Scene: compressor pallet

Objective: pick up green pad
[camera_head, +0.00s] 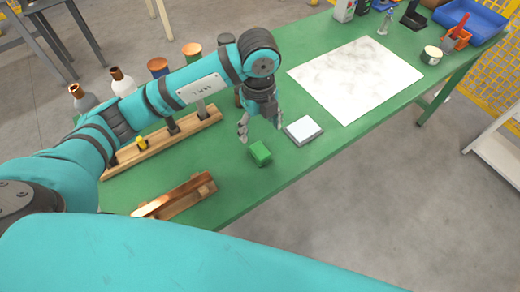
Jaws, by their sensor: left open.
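A small green pad (260,152), block-shaped, lies on the green table (235,192) near its front edge. My left gripper (260,126) hangs open and points down, a little above and behind the pad, with its fingers apart and nothing seen between them. The gripper appears apart from the pad, though its exact height is hard to tell. My right gripper is not in the view.
A white and grey square pad (303,130) lies just right of the green one. A white marbled sheet (357,77) covers the table's right part.

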